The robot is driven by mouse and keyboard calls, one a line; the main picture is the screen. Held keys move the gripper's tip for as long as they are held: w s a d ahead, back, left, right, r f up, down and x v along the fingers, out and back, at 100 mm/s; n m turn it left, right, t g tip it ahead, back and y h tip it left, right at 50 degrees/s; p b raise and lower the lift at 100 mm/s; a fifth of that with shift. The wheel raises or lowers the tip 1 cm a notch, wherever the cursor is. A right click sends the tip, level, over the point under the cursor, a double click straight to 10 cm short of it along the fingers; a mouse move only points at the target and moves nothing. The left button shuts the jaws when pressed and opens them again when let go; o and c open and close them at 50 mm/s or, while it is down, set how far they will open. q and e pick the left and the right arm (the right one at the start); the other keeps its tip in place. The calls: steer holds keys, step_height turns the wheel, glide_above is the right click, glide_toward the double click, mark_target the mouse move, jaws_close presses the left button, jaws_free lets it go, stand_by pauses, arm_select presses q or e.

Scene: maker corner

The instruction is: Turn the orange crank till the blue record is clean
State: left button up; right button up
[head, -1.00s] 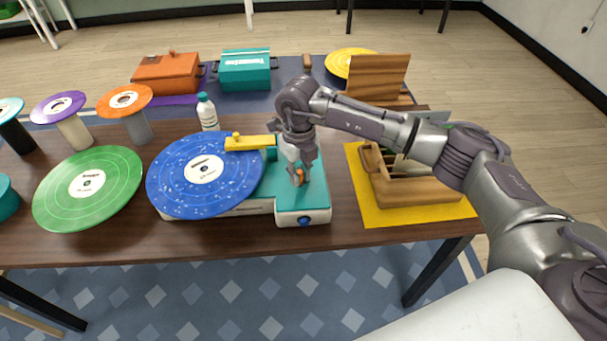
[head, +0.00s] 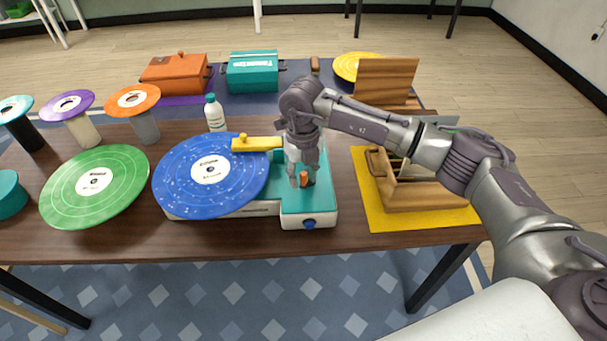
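The blue record (head: 237,183) lies on the teal and white machine (head: 310,208). Small pale specks show across its surface. A yellow arm (head: 256,144) reaches over the record's upper right edge. The orange crank (head: 304,179) stands on the machine's teal top, right of the record; only its upright handle shows. My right gripper (head: 303,179) points down over the machine with a finger on each side of the orange handle, and looks closed on it. The fingers hide part of the crank. My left gripper is not in view.
A green record (head: 125,187) lies left of the machine, and a white bottle (head: 215,117) stands behind it. A wooden rack (head: 425,197) stands on a yellow mat (head: 388,221) to the right. Orange (head: 172,75) and teal (head: 253,77) boxes stand at the back.

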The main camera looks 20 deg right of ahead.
steer(key=shift+r, duration=0.1)
step_height(320, 180, up, 12)
stand_by(0.6)
stand_by(1.0)
